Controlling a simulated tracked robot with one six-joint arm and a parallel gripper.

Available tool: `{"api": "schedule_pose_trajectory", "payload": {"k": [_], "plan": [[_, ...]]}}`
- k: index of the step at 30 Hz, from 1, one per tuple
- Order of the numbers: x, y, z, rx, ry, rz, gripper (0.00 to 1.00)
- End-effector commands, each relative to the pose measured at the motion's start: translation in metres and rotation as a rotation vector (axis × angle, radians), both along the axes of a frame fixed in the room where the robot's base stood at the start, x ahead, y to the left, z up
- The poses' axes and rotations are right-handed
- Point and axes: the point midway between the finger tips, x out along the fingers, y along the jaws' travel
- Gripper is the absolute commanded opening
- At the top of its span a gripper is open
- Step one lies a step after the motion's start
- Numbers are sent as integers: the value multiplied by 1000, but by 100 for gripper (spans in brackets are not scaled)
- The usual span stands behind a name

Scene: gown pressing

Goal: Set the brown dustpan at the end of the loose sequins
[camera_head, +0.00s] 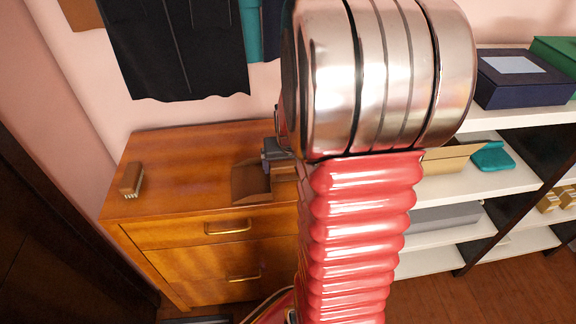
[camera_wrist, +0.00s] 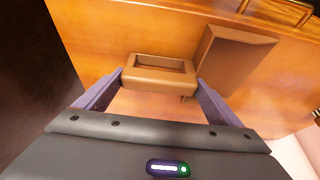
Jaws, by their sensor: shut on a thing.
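The brown dustpan (camera_head: 252,183) shows at the front edge of the wooden dresser top in the head view, partly hidden by my arm. In the wrist view its flat pan part (camera_wrist: 236,62) lies to the right of a brown block with a recess (camera_wrist: 160,70), which looks like its handle. My gripper (camera_wrist: 161,86) is shut on this block, one finger on each side. In the head view only a small dark part of my gripper shows beside the pan. I cannot tell whether the dustpan touches the dresser top. I see no loose sequins in either view.
A brown brush (camera_head: 131,180) with pale bristles lies at the left of the dresser top (camera_head: 190,165). The wood between it and the dustpan looks clear. Dark clothes (camera_head: 180,50) hang above. White shelves (camera_head: 475,185) with boxes stand at the right.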

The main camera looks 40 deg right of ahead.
Motion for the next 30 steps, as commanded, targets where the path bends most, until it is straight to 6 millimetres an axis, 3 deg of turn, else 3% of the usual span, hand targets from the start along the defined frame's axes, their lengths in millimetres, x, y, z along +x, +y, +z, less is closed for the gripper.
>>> {"api": "schedule_pose_trajectory", "payload": {"k": [3, 4, 9, 20, 30], "plan": [[0, 0, -1, 0, 0, 0, 65], [0, 0, -1, 0, 0, 1, 89], [0, 0, -1, 0, 0, 1, 100], [0, 1, 3, -1, -2, 2, 100], [-9, 8, 32, -2, -3, 2, 100]]}}
